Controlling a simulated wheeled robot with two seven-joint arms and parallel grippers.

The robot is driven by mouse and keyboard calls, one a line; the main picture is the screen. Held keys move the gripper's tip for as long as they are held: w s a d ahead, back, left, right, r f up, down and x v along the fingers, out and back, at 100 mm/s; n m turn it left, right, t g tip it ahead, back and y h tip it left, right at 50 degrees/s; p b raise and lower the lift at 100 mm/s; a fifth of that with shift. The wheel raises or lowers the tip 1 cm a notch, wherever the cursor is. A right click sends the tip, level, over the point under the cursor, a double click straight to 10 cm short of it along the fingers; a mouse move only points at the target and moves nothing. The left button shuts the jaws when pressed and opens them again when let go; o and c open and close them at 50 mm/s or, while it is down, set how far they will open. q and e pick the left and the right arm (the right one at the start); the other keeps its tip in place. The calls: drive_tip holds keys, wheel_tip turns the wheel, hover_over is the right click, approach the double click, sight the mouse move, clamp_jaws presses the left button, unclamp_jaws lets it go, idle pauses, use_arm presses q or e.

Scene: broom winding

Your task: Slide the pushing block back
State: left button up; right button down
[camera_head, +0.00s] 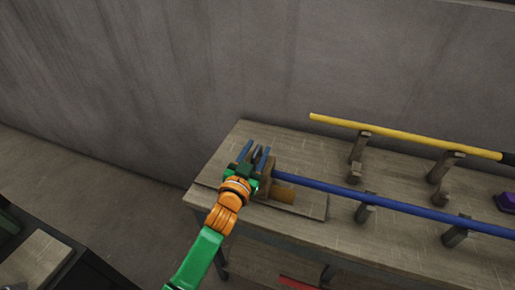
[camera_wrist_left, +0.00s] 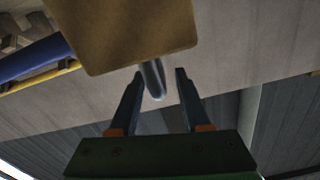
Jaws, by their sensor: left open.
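The pushing block appears to be the brown wooden block (camera_head: 283,192) near the left end of the table, beside the end of a blue rod (camera_head: 370,200). In the left wrist view a tan wooden block (camera_wrist_left: 125,35) fills the top, with a curved metal piece (camera_wrist_left: 154,78) sticking out below it. My left gripper (camera_head: 254,155) is over the table's left end, next to the block. In the wrist view its open fingers (camera_wrist_left: 159,76) stand on either side of the metal piece, with gaps visible. The gripper hides part of the block in the head view.
The wooden table (camera_head: 320,240) carries upright rests (camera_head: 357,148) for the blue rod and a yellow rod (camera_head: 400,136) behind it. A purple object (camera_head: 506,202) lies at the right edge. A grey wall (camera_head: 300,60) stands behind.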

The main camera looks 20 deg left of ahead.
use_arm(q)
drive_tip(key=shift+w+f, duration=0.1)
drive_tip(key=shift+w, duration=0.3)
drive_tip(key=shift+s, duration=0.15)
clamp_jaws()
idle(1.0)
